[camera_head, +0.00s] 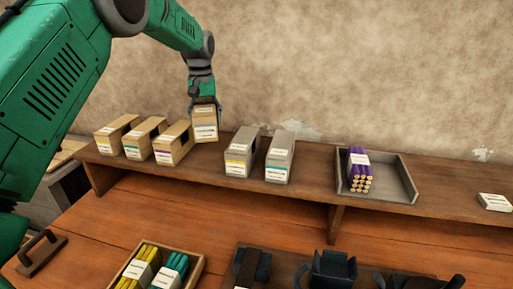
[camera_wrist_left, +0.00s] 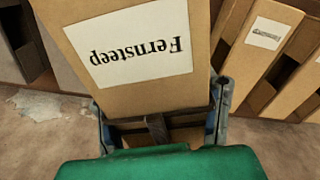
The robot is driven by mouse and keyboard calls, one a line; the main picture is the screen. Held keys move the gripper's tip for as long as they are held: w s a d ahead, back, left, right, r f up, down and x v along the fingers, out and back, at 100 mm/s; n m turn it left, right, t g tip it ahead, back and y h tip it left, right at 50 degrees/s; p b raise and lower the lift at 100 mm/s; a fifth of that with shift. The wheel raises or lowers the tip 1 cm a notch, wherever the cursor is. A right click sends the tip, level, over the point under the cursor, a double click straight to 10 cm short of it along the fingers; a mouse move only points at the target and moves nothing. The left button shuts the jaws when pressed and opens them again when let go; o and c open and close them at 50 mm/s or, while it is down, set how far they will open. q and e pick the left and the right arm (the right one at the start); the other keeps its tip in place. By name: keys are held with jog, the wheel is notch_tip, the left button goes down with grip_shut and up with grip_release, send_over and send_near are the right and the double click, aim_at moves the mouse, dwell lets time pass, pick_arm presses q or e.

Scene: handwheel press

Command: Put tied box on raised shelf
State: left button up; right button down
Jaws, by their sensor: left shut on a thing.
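My left gripper (camera_head: 204,102) is shut on a tan cardboard box (camera_head: 205,123), gripping it from above and behind. The box is roughly upright over the raised shelf (camera_head: 310,190), between tan and grey boxes. I cannot tell whether its base touches the shelf. In the left wrist view, the held box (camera_wrist_left: 140,85) has a white label reading "Fernsteep", upside down, and the gripper's fingers (camera_wrist_left: 160,112) flank it. No tie is clearly visible on it. My right gripper is not in view.
Several tan boxes (camera_head: 172,145) stand left of the held box, and two grey boxes (camera_head: 281,158) stand right. A grey tray (camera_head: 398,178) holds a purple bundle (camera_head: 359,170). A white packet (camera_head: 494,202) lies far right. Below are a wooden tray (camera_head: 197,272) of bundles and dark holders (camera_head: 332,268).

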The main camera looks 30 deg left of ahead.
pick_arm(q)
send_over(212, 156)
notch_tip(212, 156, down, 5)
jog(key=shift+d+r, duration=0.15)
jog(key=shift+r, duration=0.05)
jog(key=f, duration=0.2)
jog(key=a+f+p, duration=0.1)
jog(key=f, duration=0.2)
jog(key=shift+s+a+f, duration=0.1)
jog(key=shift+a+f, duration=0.1)
jog(key=shift+f, duration=0.15)
jog(key=shift+d, duration=0.45)
jog(key=o, duration=1.3)
jog(key=shift+d, duration=0.15)
jog(key=shift+o, duration=0.2)
jog(key=shift+a+r, duration=0.35)
jog(key=shift+a, duration=0.1)
jog(key=r, duration=1)
jog(key=shift+d+r+b, duration=0.35)
jog(key=shift+b, duration=0.05)
jog(key=shift+a+r, duration=0.1)
jog(key=shift+r, duration=0.25)
jog(key=shift+a+f, duration=0.15)
jog(key=shift+a, duration=0.3)
jog(key=shift+d, duration=0.1)
